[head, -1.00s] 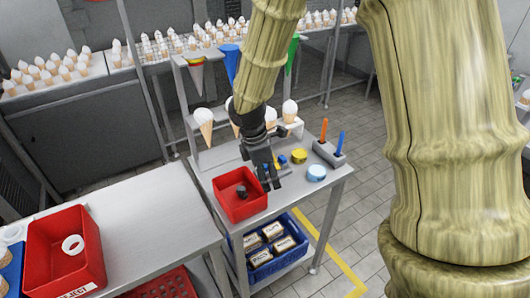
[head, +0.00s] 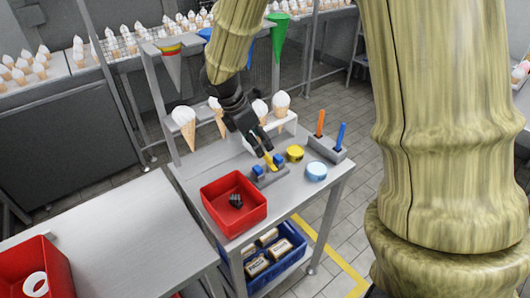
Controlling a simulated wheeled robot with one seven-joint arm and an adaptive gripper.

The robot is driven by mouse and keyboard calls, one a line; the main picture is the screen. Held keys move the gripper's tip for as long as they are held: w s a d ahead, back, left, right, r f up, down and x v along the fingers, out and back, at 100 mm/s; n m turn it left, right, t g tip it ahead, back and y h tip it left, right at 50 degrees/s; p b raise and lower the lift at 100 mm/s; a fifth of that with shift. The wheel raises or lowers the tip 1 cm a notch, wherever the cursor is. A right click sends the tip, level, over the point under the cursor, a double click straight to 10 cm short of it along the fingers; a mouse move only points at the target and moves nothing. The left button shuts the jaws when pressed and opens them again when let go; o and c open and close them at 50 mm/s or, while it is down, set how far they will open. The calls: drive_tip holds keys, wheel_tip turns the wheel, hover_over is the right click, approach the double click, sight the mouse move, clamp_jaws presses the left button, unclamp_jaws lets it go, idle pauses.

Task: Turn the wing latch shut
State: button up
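The wing latch is a small fixture on the grey bench, with a yellow wing (head: 271,163) between two blue blocks (head: 257,170) on a grey base (head: 271,179). The yellow wing looks roughly upright and slanted in the head view. My gripper (head: 265,150) is black and points down just behind and above the yellow wing. Its fingertips are close to the wing's top; I cannot tell if they touch it. The fingers are small and dark, so their gap is unclear.
A red bin (head: 216,191) with a dark part inside stands left of the latch. A yellow round tin (head: 295,153), a light-blue round tin (head: 316,171) and a grey holder (head: 327,150) with orange and blue sticks are on the right. Ice cream cones (head: 184,122) stand behind.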

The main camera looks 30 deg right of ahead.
sight(267, 156)
drive_tip(key=shift+x, duration=3.35)
drive_tip(key=shift+s, duration=0.15)
drive_tip(key=c, duration=1)
drive_tip(key=shift+p, duration=0.3)
